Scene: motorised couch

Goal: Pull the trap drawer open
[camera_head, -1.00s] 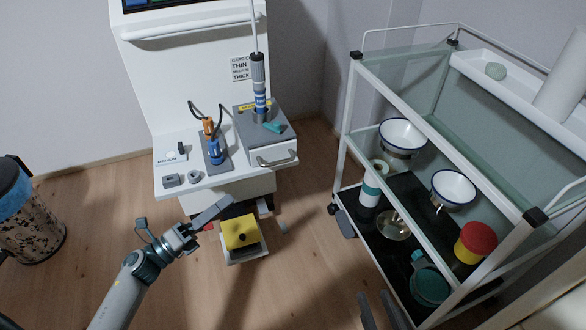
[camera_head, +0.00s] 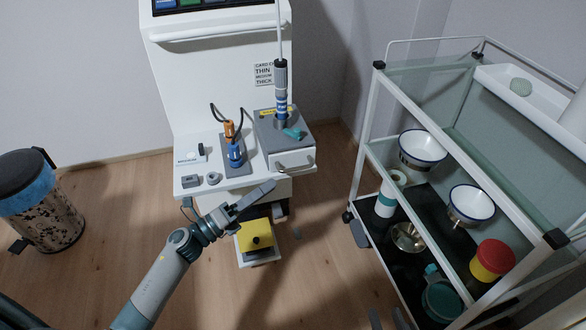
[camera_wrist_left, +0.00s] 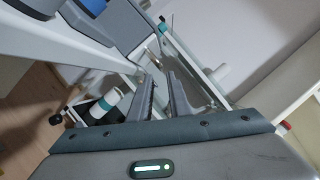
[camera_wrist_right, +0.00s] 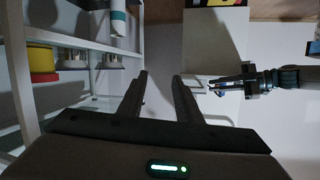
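The drawer (camera_head: 293,162) I take for the trap drawer has a white front and grey bar handle, in a grey box (camera_head: 268,125) on the white cart's right side. Its front looks shut against the box. My left gripper (camera_head: 268,190) is just below and left of the handle, apart from it. The left wrist view shows a narrow gap between its fingers (camera_wrist_left: 163,92); it is open and empty. My right gripper (camera_head: 388,319) is low in the head view, far from the drawer. Its fingers (camera_wrist_right: 161,90) are apart and empty in the right wrist view.
A blue-and-orange tool (camera_head: 233,148) and a tall probe (camera_head: 281,92) stand on the cart top. A yellow block (camera_head: 255,234) sits below the cart shelf. A glass-shelved trolley (camera_head: 365,140) with bowls stands right. A speckled bin (camera_head: 45,215) stands left.

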